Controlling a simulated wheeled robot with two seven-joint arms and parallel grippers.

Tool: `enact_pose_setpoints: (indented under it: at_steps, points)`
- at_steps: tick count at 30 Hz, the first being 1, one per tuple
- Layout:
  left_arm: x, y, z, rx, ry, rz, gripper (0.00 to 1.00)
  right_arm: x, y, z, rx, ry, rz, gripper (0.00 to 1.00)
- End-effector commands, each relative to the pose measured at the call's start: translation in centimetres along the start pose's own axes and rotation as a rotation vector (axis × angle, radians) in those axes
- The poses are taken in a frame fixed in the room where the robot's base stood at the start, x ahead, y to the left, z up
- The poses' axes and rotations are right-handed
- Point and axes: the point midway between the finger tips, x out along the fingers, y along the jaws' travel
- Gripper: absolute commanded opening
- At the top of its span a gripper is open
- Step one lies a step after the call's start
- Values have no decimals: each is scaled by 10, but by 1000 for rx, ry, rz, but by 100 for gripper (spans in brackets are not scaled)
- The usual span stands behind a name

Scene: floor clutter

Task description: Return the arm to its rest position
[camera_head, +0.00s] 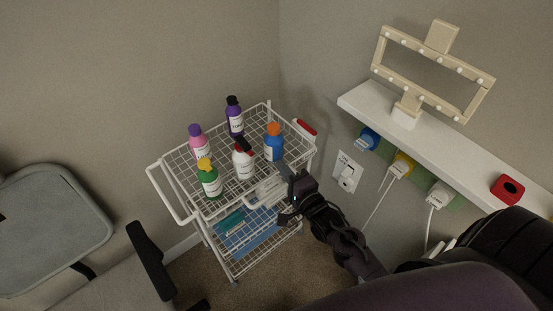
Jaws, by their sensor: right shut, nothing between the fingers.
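My right arm comes in from the lower right, and its dark gripper (287,194) is at the right front edge of the white wire cart (152,168). The gripper is shut and nothing shows in its fingers. It overlaps the cart's side in the picture; I cannot tell whether it touches. My left gripper is not in view.
The cart's top basket holds a purple bottle (235,118), a pink bottle (199,146), a green bottle (209,181), a white bottle (243,164) and a blue bottle (273,146). A white shelf (440,143) is on the right wall. A grey chair (50,222) stands left.

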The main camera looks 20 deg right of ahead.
Motion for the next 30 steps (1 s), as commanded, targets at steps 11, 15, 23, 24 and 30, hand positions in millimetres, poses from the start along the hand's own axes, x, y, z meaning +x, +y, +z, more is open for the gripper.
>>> enact_pose_setpoints:
  at_steps: [11,15,23,24,30]
  points:
    - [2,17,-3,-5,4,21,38,-14,-1,1,0,0,-2,0]
    - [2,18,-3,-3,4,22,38,-13,-1,3,-40,0,28,0]
    - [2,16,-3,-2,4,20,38,-22,2,21,-488,-77,365,0]
    - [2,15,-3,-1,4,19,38,-27,2,24,-577,-111,433,0]
    - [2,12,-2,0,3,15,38,-70,-4,39,-963,-363,716,0]
